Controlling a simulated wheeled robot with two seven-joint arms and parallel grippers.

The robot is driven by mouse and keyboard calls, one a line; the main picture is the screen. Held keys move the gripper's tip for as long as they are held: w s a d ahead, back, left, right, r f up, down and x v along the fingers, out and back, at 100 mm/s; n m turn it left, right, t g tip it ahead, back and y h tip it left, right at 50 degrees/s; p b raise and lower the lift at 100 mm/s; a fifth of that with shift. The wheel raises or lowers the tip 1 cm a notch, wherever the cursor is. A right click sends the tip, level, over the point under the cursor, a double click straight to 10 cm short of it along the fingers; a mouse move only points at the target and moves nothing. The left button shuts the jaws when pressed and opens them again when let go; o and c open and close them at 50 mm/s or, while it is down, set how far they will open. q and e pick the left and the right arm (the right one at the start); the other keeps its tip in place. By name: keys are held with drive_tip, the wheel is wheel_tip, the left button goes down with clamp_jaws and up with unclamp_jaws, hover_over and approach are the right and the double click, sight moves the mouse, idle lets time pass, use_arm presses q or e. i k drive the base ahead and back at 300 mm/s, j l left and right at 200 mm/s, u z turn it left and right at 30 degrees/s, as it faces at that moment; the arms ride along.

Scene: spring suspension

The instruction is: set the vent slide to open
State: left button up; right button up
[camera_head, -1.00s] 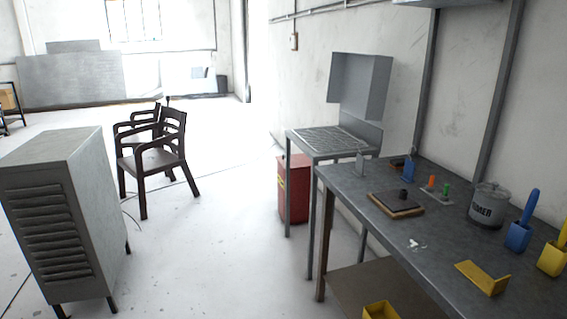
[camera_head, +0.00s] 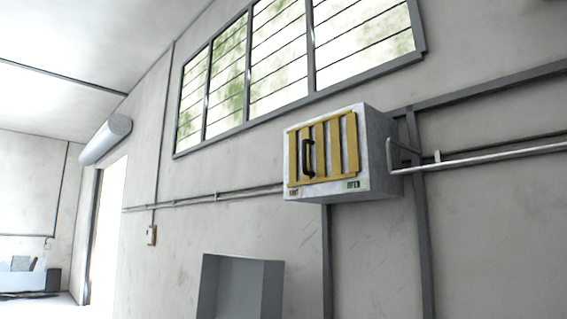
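The vent box (camera_head: 378,150) is a pale grey box high on the wall, right of the picture's middle. A black handle (camera_head: 308,158) stands on the left part of the slide. A small label (camera_head: 293,191) sits under the left end, its word too small to read surely. A greenish label (camera_head: 353,184) under the right end appears to read OPEN. The handle is nearer the left label. Neither of my grippers is in view.
A grey rail (camera_head: 480,158) runs along the wall right of the box, with a bent bracket beside the box. A grey hood (camera_head: 240,288) stands below left. A barred window (camera_head: 300,65) is above. A wall conduit (camera_head: 225,194) runs left from the box.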

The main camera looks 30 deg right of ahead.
sight(352, 137)
drive_tip(key=i, duration=1.25)
drive_tip(key=i+z, duration=0.1)
